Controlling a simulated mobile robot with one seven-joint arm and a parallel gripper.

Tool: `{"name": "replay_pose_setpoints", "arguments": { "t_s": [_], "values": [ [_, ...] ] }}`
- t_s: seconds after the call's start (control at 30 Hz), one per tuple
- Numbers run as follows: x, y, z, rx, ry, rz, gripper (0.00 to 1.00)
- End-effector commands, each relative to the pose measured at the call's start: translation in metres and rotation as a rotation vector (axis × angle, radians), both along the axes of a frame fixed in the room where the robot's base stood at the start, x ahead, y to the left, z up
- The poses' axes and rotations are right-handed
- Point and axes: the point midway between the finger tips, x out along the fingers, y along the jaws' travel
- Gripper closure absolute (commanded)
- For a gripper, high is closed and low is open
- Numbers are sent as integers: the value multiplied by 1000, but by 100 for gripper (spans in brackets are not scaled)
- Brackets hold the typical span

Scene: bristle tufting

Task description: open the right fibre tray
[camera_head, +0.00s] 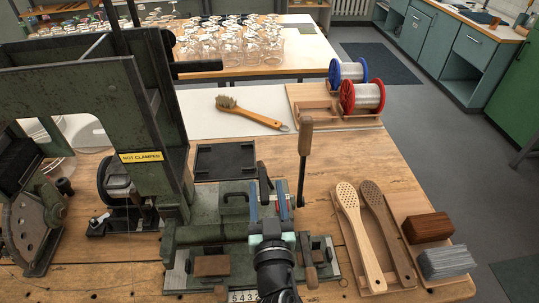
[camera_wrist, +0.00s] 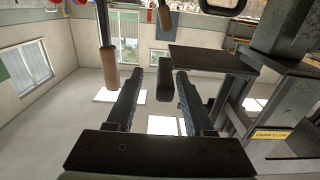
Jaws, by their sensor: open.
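My gripper (camera_head: 268,192) is above the bed of the green machine (camera_head: 205,235), its two fingers apart. In the wrist view the fingers (camera_wrist: 155,75) are also spread, with a dark upright knob (camera_wrist: 166,82) seen between and beyond them; contact cannot be told. That dark knob (camera_head: 263,174) stands just past the fingertips in the head view. No part is labelled as the right fibre tray. A dark rimmed flat tray (camera_head: 225,162) lies left of my gripper, and a dark plate (camera_wrist: 212,60) shows right of it in the wrist view. My wrist hides part of the machine front.
A wood-handled lever (camera_head: 304,140) stands close to the right of my gripper. A sign on the machine reads "NOT CLAMPED" (camera_head: 141,156). A brush (camera_head: 250,112) and spools (camera_head: 361,97) are behind.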

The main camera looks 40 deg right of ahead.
Motion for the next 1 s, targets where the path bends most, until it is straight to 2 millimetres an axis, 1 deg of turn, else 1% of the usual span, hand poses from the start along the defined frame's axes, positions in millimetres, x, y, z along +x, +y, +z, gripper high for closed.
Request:
{"name": "replay_pose_setpoints", "arguments": {
  "t_s": [0.17,0.4,0.6,0.8,1.0],
  "values": [
    [-19,14,-4,1,2,2,48],
    [-58,39,-6,1,4,-1,48],
    [-86,57,-5,2,5,-4,48],
    [-101,67,-3,1,3,-3,48],
    [-105,70,-1,0,2,-3,48]
  ]
}}
